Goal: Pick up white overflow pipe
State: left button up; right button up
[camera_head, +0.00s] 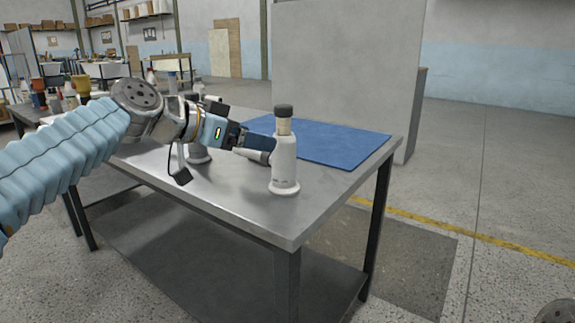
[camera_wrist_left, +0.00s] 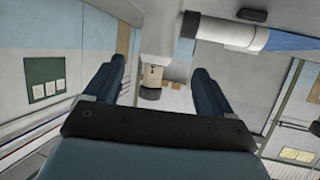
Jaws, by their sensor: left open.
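The white overflow pipe (camera_head: 285,165) stands upright near the front right of the metal table, with a dark cap on top and a flared foot. In the left wrist view the pipe (camera_wrist_left: 155,40) appears upside down, between and beyond the two dark blue fingers (camera_wrist_left: 160,66). I cannot tell whether a finger touches it. My right gripper is not in view.
A blue mat (camera_head: 330,143) lies on the table (camera_head: 235,190) behind the pipe. Another whitish part (camera_head: 199,154) stands under my left wrist, partly hidden. Several bottles (camera_head: 70,92) are at the far left. The table's front right corner is clear.

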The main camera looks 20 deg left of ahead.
aim_at(289, 149)
pick_arm(q)
jog(key=x, duration=1.1)
jog(key=shift+s+d+f+p, duration=0.15)
jog(key=shift+s+f+p, duration=0.15)
jog(key=shift+p, duration=0.1)
jog(key=c, duration=1)
jog(key=shift+c, duration=0.7)
jog(key=shift+r, duration=0.1)
